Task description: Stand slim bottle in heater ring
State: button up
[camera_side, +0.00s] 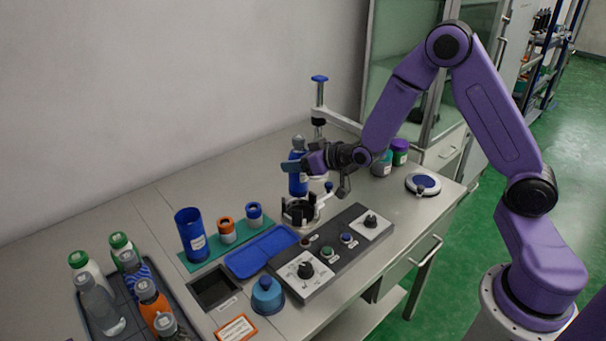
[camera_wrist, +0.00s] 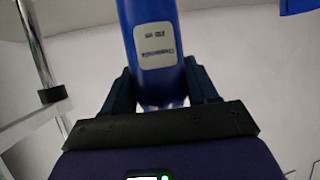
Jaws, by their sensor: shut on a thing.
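My gripper (camera_side: 306,164) is shut on a slim blue bottle (camera_side: 298,183) with a grey cap. The bottle is upright in the side view, above or at the dark heater ring (camera_side: 299,211), which has several upright prongs. I cannot tell whether the bottle's base touches the ring. In the wrist view the blue bottle (camera_wrist: 152,45) with a white label stands between the two dark fingers of my gripper (camera_wrist: 160,88).
A post with a blue knob (camera_side: 319,79) stands behind the ring. A control panel (camera_side: 333,252) lies in front. A blue tray (camera_side: 261,250), a blue cup (camera_side: 191,235) and a tray of several bottles (camera_side: 102,328) are at left. A round pad (camera_side: 423,184) is at right.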

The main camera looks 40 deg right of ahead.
aim_at(300, 186)
jog(key=shift+w+d+f, duration=0.2)
jog(key=shift+w+d, duration=0.2)
jog(key=shift+d, duration=0.1)
jog(key=shift+w+d+f, duration=0.15)
jog(key=shift+w+d, duration=0.25)
jog(key=shift+d, duration=0.05)
jog(key=shift+f, duration=1)
jog(key=shift+f, duration=0.15)
jog(key=shift+f, duration=3.35)
jog(key=o, duration=1.6)
jog(key=shift+f, duration=0.1)
jog(key=shift+c, duration=0.2)
